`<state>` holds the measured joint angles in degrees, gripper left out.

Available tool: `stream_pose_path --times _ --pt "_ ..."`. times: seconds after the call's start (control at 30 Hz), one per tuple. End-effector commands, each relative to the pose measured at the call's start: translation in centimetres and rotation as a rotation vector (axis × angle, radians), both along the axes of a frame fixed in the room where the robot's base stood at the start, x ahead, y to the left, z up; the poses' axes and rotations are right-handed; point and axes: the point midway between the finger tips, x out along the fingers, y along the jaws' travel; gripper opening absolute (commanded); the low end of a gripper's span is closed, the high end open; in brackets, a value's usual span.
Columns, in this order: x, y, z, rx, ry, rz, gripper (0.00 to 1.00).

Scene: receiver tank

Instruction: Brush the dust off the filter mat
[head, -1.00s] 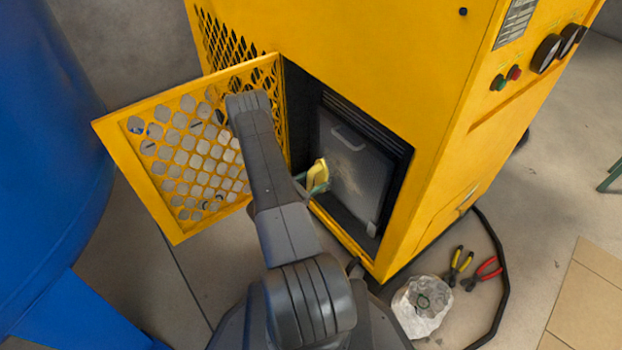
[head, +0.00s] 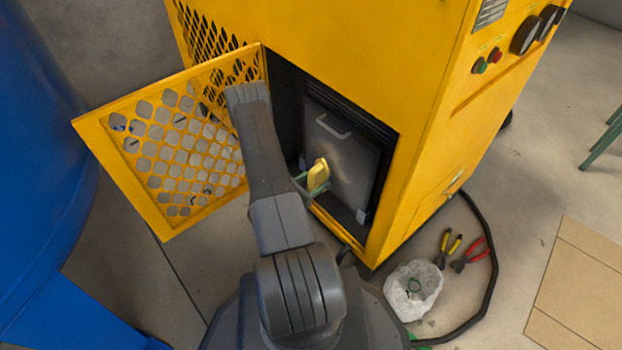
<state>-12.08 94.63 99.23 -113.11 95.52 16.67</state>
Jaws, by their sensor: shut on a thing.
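The filter mat (head: 345,150) is a grey panel with a light handle near its top, standing inside the open bay of the yellow machine. Its face looks smeared, with lighter and darker patches. My gripper (head: 312,181) is at the mat's left side, low in the opening, shut on a yellow brush (head: 319,174) with a greenish part by the jaws. The brush is close to the mat's face; I cannot tell whether it touches. My arm hides part of the open door and most of the gripper.
The yellow mesh door (head: 165,220) stands open to the left, behind my arm. A blue tank (head: 40,150) is at the far left. On the floor lie a clear plastic bag (head: 412,292), yellow pliers (head: 447,250), red pliers (head: 477,258), a black hose (head: 490,240) and cardboard (head: 580,290).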

Motion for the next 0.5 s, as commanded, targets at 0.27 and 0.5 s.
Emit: stream_pose_path --times 0.27,0.5 --pt "-1.7 -1.5 -0.1 -0.001 0.004 -0.003 0.34" --pt "-2.4 -2.1 0.0 -0.001 0.001 -0.001 0.34"
